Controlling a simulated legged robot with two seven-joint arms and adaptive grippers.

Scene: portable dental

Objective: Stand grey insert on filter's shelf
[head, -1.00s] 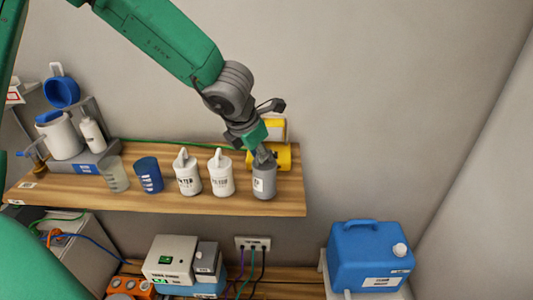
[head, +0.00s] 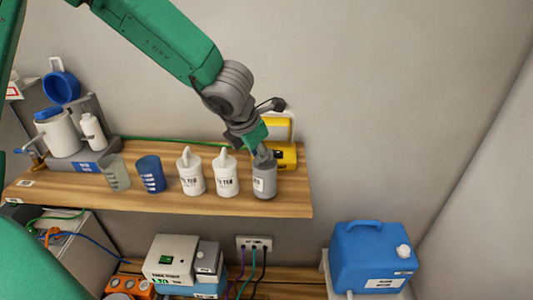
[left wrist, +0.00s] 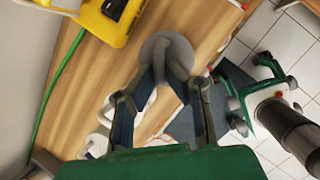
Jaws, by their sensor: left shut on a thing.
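The grey insert (head: 264,182) is a grey cylinder with a pale label and a looped handle on top. It is upright at the right end of the wooden shelf (head: 110,192), right of two white inserts (head: 191,175) (head: 227,178). My left gripper (head: 262,153) is above it, shut on its handle. In the left wrist view the gripper (left wrist: 172,82) has its fingers on either side of the handle of the grey insert (left wrist: 157,48). The base looks at shelf level, but I cannot tell whether it touches. My right gripper is not in view.
A blue cup (head: 150,174), a clear cup (head: 117,172) and a filter unit (head: 62,136) stand to the left. A blue jug (head: 371,258) stands lower right. A bare strip of shelf lies right of the insert.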

